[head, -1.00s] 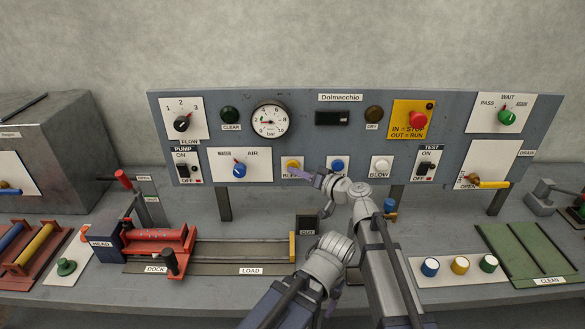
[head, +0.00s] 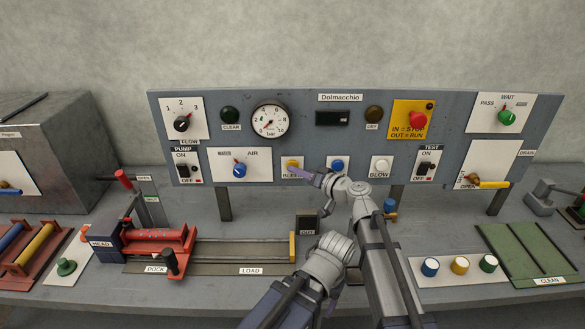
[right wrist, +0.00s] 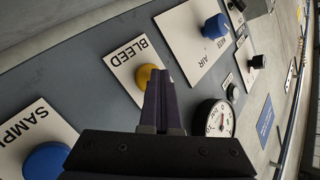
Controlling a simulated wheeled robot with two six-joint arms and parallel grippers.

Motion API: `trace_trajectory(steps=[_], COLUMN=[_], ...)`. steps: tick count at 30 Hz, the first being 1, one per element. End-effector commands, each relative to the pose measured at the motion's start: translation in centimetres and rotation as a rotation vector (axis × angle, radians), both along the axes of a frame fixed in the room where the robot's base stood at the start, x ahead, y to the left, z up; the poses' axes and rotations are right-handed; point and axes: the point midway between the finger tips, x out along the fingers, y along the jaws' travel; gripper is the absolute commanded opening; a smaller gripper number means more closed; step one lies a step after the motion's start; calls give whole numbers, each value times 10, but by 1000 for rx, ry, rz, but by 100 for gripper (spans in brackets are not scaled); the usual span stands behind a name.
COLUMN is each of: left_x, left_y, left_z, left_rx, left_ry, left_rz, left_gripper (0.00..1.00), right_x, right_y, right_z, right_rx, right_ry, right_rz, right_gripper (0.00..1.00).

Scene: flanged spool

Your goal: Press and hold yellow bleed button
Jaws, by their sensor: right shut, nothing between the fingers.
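The yellow bleed button (head: 292,164) sits on a white plate low in the middle of the grey panel. My right gripper (head: 311,177) is shut and empty, its purple fingers pointing at the button from the lower right. In the right wrist view the fingertips (right wrist: 158,76) overlap the edge of the yellow button (right wrist: 145,77) and appear to touch it; how far it is pushed in cannot be told. The BLEED label (right wrist: 128,59) is beside it, partly covered by the fingers in the head view. My left gripper cannot be made out.
A blue button (head: 337,164) and a white blow button (head: 380,163) stand to the right. The water/air knob (head: 239,169) is to the left, and the pressure gauge (head: 270,120) is above, its needle low. The bench below carries a red loading fixture (head: 160,242).

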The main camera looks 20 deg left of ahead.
Motion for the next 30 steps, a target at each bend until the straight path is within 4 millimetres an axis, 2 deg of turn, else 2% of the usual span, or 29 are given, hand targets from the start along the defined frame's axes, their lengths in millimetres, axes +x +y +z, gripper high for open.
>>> trace_trajectory(steps=[9, 22, 30], left_x=[0, 0, 0], left_y=[0, 0, 0], left_z=[0, 0, 0], left_rx=[0, 0, 0], left_ry=[0, 0, 0], left_rz=[0, 0, 0], left_gripper=[70, 70, 70], right_x=[-15, -18, -39], right_y=[-5, -5, -11], right_z=[0, 0, 0], right_rx=[0, 0, 0], right_ry=[0, 0, 0], right_rz=[0, 0, 0], right_gripper=[0, 0, 0])
